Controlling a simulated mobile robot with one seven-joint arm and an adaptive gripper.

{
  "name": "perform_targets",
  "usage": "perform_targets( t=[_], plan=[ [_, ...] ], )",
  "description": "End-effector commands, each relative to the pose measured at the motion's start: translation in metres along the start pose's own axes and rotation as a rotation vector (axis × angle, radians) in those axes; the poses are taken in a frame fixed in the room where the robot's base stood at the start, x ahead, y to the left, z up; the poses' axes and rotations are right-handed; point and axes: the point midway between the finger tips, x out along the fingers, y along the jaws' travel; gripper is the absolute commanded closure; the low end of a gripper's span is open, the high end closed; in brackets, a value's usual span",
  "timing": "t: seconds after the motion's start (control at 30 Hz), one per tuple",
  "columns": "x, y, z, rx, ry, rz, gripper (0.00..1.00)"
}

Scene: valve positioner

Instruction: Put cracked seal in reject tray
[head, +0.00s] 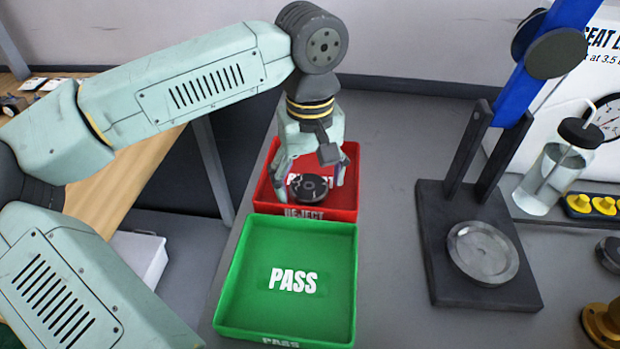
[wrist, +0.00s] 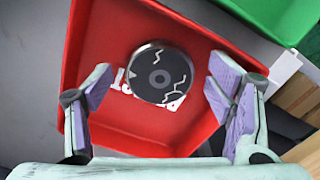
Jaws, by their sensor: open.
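The cracked seal (wrist: 160,72) is a dark disc with pale zigzag crack lines. It appears within the walls of the red reject tray (wrist: 95,50), over the white lettering on its floor. In the head view the seal (head: 309,187) also shows inside the red tray (head: 345,200), below my gripper. My gripper (head: 316,180) is open above the tray, with its fingers apart on either side of the seal. In the wrist view both fingers of my gripper (wrist: 155,100) stand clear of the disc. Whether the seal lies fully flat on the floor is hard to tell.
The empty green pass tray (head: 250,290) stands directly in front of the red tray. A dark press stand (head: 435,250) with a round metal plate is to the right. Grey bench between is clear.

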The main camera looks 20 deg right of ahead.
Motion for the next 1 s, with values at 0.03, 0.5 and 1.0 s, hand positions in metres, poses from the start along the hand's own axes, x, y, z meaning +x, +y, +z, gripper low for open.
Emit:
perform_targets(
  t=[0.03, 0.5, 1.0],
  plan=[
    [-0.007, 0.000, -0.001, -0.001, 0.002, 0.001, 0.25],
    [-0.100, 0.001, -0.001, -0.001, 0.002, 0.001, 0.25],
    [-0.120, 0.000, 0.000, 0.000, 0.000, 0.000, 0.25]
  ],
)
